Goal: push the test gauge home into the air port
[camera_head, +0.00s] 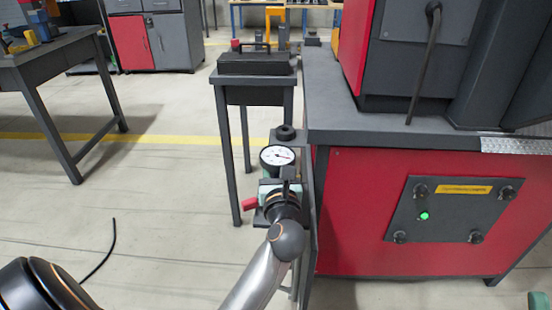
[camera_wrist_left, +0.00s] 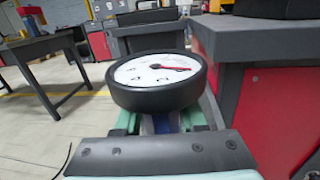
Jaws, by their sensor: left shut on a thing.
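The test gauge (camera_head: 277,157) has a round white dial and a black rim. It is large in the left wrist view (camera_wrist_left: 157,80), dial tilted up, red needle pointing right. My left gripper (camera_head: 275,184) is shut on the gauge below its dial, beside the red cabinet. Green finger parts (camera_wrist_left: 130,122) show under the dial. A red lever (camera_head: 250,204) sticks out left beside the gripper. The air port cannot be made out; the gripper and gauge cover the area below the dial. I cannot tell whether the gauge's stem touches it. My right gripper is not in view.
The red and grey cabinet (camera_head: 365,225) stands close on the right, its dark top (camera_head: 330,110) overhanging. A black round fitting (camera_head: 285,133) sits just behind the gauge. A small dark stand (camera_head: 254,92) is farther back. Floor to the left is open, with a black cable (camera_head: 107,255).

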